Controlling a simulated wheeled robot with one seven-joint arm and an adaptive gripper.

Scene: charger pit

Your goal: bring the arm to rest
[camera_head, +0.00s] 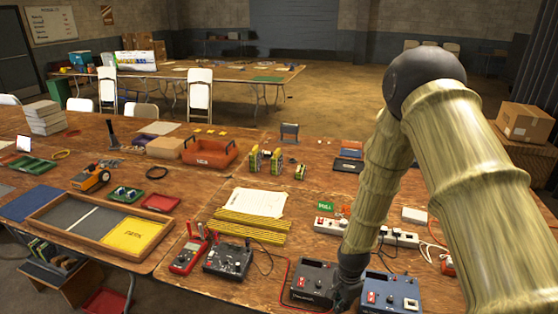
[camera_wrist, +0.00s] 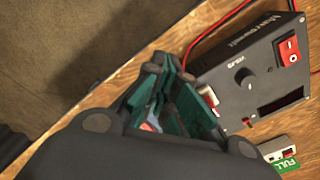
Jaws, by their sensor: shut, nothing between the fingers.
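My arm comes in from the right of the head view and bends down at a dark elbow. My gripper (camera_head: 346,294) hangs low over the front edge of the table, between a dark charger box (camera_head: 312,280) and a blue charger box (camera_head: 391,291). In the wrist view my gripper (camera_wrist: 180,105) has its green-padded fingers shut and holds nothing. The dark charger box (camera_wrist: 243,85) with its red switch and knob is close beside the fingers there. I cannot tell whether they touch it.
A power strip (camera_head: 400,238) with plugs and cables lies behind the boxes. A tester (camera_head: 228,258) and a red multimeter (camera_head: 188,255) stand to the left. A green FULL card (camera_head: 325,207) lies further back. Wooden tabletop (camera_head: 310,175) shows bare beyond the papers.

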